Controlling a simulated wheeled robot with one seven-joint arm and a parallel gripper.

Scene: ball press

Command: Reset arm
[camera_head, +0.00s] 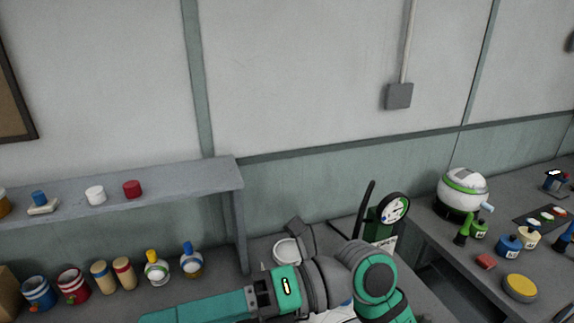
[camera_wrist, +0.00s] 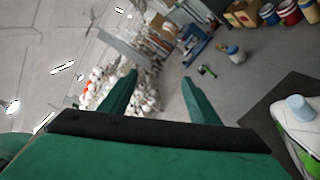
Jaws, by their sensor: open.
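My gripper (camera_wrist: 160,77) shows in the wrist view with its two green fingers spread apart and nothing between them. It points out over the room, and no surface touches the fingertips. In the head view my green and grey arm is folded low at the bottom centre, over the table. The fingers cannot be made out there. The press (camera_head: 393,209), dark green with a round dial and a black lever, stands just behind and right of my arm. My arm hides its lower part.
A shelf (camera_head: 180,176) and several jars stand at left. A white round dish (camera_head: 287,251) lies behind my arm. The right table (camera_head: 450,240) holds a white-green machine (camera_head: 463,191) and small bottles. In the wrist view, a white-green object (camera_wrist: 300,125) sits close at right.

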